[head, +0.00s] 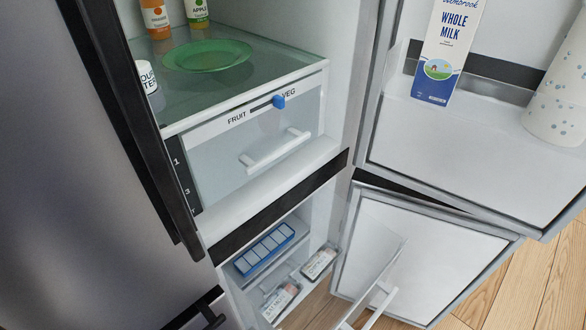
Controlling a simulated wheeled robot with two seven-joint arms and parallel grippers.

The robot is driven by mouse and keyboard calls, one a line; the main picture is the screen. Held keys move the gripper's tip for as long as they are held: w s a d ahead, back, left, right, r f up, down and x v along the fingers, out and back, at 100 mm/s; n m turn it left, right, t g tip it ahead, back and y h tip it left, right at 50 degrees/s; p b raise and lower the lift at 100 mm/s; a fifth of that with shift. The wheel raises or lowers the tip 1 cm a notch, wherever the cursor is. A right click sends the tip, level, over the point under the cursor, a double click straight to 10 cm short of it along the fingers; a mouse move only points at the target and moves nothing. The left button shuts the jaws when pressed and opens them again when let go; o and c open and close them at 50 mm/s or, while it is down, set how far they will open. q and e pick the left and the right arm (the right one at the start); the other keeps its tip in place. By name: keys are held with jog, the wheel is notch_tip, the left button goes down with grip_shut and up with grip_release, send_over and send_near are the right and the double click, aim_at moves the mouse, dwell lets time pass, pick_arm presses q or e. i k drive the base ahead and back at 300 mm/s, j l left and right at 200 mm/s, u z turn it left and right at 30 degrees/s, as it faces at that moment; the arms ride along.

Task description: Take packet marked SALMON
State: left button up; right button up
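Two packets lie low in the open lower compartment in the head view. The nearer packet (280,300) is at the bottom, pale with dark print and a reddish patch. The other packet (319,262) lies farther right, pale with a dark edge. Their print is too small to read, so I cannot tell which is marked SALMON. A clear panel with a white handle (381,300) stands to the right of the packets. Neither of my grippers is in view.
A blue ice tray (264,250) sits on a shelf above the packets. The lower door (420,255) stands open at the right, below the upper door with a milk carton (446,50). A fruit and veg drawer (255,135) is shut above. Wooden floor (530,285) is clear at right.

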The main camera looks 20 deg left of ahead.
aim_at(273, 306)
jog(key=k+u, duration=0.15)
jog(key=u, duration=0.2)
jog(key=k+u, duration=0.15)
jog(key=u, duration=0.2)
jog(key=i+l+u, duration=0.2)
jog(key=l+u, duration=0.15)
jog(key=l, duration=0.2)
